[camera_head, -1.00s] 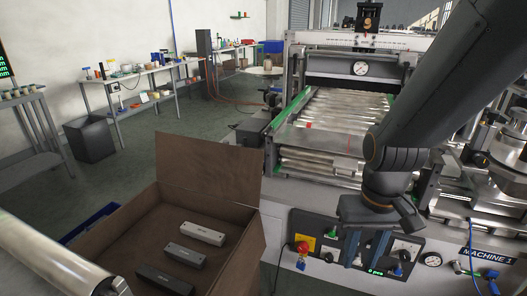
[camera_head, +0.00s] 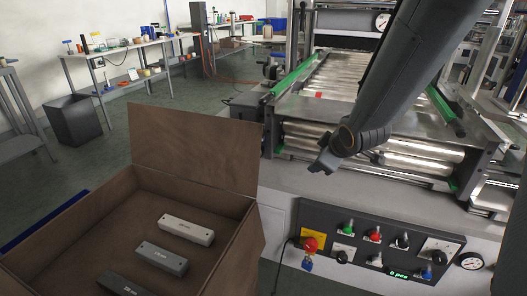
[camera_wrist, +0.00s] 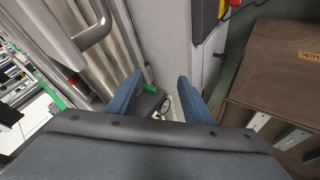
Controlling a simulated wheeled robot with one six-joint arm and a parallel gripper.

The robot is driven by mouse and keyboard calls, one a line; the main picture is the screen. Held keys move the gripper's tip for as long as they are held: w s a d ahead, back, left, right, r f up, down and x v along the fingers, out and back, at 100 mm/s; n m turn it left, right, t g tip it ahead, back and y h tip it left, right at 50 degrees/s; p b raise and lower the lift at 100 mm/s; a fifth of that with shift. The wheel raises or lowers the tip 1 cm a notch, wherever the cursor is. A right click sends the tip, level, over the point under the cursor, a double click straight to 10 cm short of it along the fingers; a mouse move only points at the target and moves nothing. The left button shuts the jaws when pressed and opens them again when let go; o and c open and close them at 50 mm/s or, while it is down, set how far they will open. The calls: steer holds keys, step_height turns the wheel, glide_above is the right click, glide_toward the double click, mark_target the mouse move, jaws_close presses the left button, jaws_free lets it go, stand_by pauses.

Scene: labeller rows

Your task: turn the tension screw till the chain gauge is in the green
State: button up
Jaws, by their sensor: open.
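My gripper (camera_head: 322,163) is in front of the machine's rollers, above and left of the control panel, partly hidden by my arm's end. In the wrist view its two blue fingers (camera_wrist: 158,92) stand apart with nothing between them. One round white dial (camera_head: 382,20) sits at the back of the roller bed, partly cut by my arm. Another small round dial (camera_head: 470,261) sits at the right end of the front panel. Which dial is the chain gauge is unclear, and their needles are too small to read. I cannot make out a tension screw for certain.
A brown open box (camera_head: 195,150) with several labelled bars stands left of the machine.

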steer(key=w+a+f+n+t+y+b, duration=0.1)
steer(key=w+a+n+t+y+b, duration=0.3)
steer(key=w+a+n+y+b, duration=0.3)
steer(key=shift+w+a+n+t+y, duration=0.3)
steer(key=shift+w+a+n+y, duration=2.5)
steer(key=shift+w+a+n, duration=1.75)
steer(key=shift+s+a+f+m, duration=0.1)
steer(key=shift+s+a+m, duration=0.3)
steer(key=shift+s, duration=0.2)
steer(key=c, duration=1.1)
steer(key=shift+o, duration=0.2)
steer(key=shift+a+f+m+t+y+b, duration=0.15)
steer(key=shift+m+t+y+b, duration=0.3)
steer(key=shift+b, duration=0.7)
steer(key=shift+d+f+m+t+y+b, duration=0.15)
steer(key=shift+t+y+b, duration=0.4)
steer(key=shift+b, duration=0.6)
steer(key=shift+a, duration=0.1)
